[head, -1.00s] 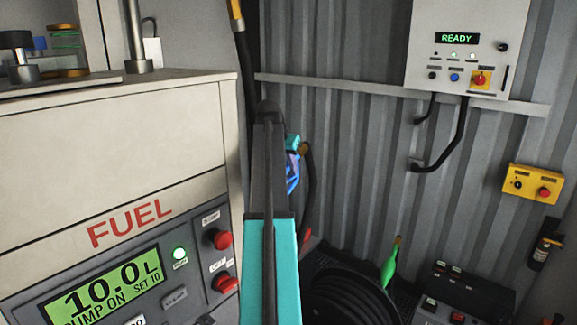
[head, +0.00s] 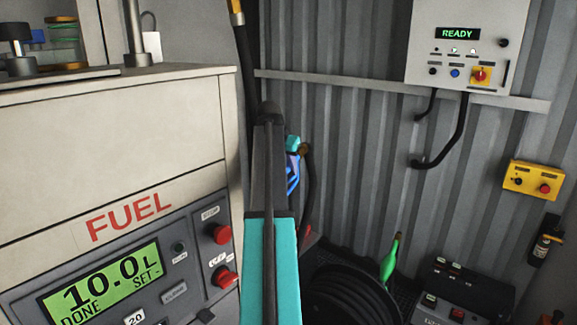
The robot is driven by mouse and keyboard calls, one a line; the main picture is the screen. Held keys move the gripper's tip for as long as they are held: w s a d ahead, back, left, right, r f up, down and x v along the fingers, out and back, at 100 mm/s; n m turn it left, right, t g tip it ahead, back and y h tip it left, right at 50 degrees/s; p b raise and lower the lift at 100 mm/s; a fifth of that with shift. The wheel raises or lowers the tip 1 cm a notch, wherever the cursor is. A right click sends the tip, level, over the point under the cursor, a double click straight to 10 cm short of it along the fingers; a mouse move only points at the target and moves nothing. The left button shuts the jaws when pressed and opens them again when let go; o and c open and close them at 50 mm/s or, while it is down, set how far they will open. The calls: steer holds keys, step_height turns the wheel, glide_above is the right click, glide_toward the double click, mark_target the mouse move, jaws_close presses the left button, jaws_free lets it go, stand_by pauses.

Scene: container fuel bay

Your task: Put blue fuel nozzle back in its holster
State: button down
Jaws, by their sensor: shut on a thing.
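The blue fuel nozzle (head: 292,178) shows as a small blue piece just right of my arm, beside the fuel dispenser and in front of the corrugated wall. A black hose curves down from beside it. My gripper (head: 293,147) is at the nozzle's upper end and is shut on it. My arm covers much of this area, so the fingertips and the nozzle's spout are hidden. I cannot make out the holster, nor whether the spout is inside anything.
The fuel dispenser (head: 105,150) fills the left side; its display (head: 104,284) reads 10.0 L, DONE. A green nozzle (head: 390,258) stands by a coiled black hose (head: 350,297). A grey control box (head: 465,50) reading READY and a yellow button box (head: 532,180) are on the right wall.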

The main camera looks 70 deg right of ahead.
steer(key=shift+f+b, duration=0.45)
steer(key=shift+f, duration=0.8)
steer(key=c, duration=1.4)
jaws_free()
steer(key=shift+o, duration=0.2)
steer(key=shift+b+v, duration=2.35)
steer(key=shift+v, duration=4.6)
